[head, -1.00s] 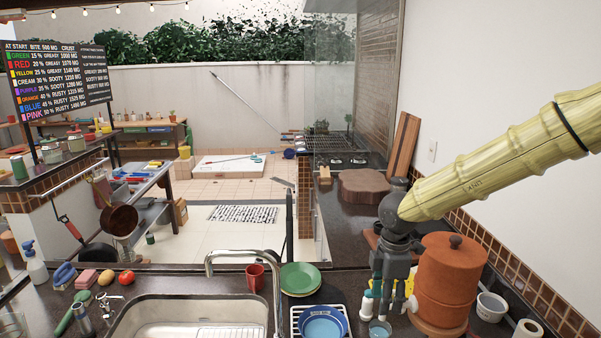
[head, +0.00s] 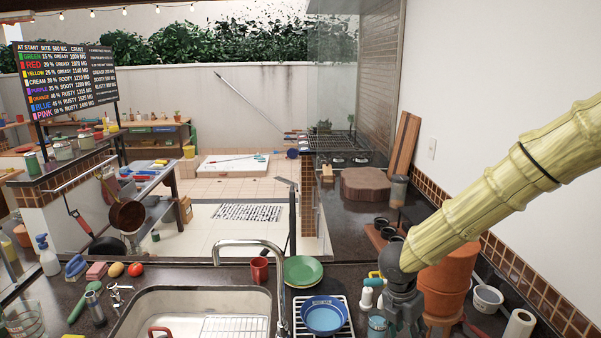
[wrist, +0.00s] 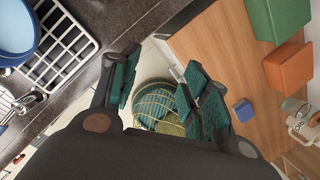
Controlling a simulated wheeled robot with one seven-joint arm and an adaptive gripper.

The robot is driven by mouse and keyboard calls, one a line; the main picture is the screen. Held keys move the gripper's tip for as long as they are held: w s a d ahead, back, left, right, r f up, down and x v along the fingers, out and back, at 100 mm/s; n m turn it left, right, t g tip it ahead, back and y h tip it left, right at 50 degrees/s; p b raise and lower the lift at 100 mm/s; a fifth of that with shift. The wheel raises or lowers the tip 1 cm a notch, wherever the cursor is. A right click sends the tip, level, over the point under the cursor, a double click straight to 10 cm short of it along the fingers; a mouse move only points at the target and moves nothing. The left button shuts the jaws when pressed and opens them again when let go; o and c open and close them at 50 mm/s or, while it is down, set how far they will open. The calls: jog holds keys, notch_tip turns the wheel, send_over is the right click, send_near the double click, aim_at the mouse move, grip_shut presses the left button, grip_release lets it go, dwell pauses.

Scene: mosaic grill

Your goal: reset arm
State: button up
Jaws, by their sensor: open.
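My gripper (head: 402,322) hangs at the lower right of the head view, at the end of my yellow bamboo-textured arm. It points down and covers part of a terracotta pot (head: 452,272). In the wrist view my gripper (wrist: 163,88) has its teal-padded fingers spread apart. Nothing is held between them. A round wire basket-like thing with teal contents (wrist: 158,108) shows beyond the gap, apparently lower down.
A blue bowl (head: 324,317) sits on a white rack left of my gripper, beside green plates (head: 303,270), a red cup (head: 259,269) and the sink (head: 165,308) with its tall faucet. A white wall stands close on the right. A wooden board (head: 404,143) leans there.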

jog(key=s+d+f+n+t+h, duration=0.1)
jog(key=s+f+n, duration=0.5)
jog(key=f+n, duration=0.6)
jog(key=s+d+f+n+t+h, duration=0.1)
jog(key=s+d+f+n, duration=0.1)
jog(key=s+f+n, duration=0.9)
jog(key=s+a+f+n+g+y, duration=0.1)
jog(key=s+a+f+n+y, duration=0.15)
jog(key=s+n, duration=0.7)
jog(key=s+a+f+n+g+y, duration=0.15)
jog(key=s+a+f+n, duration=0.35)
jog(key=n, duration=0.8)
notch_tip(320, 180, down, 13)
jog(key=s+d+b, duration=0.1)
jog(key=s+b, duration=0.1)
jog(key=b, duration=1.1)
jog(key=shift+d+r+y+b, duration=0.15)
jog(key=shift+d+y+b, duration=0.1)
jog(key=shift+y+b, duration=0.1)
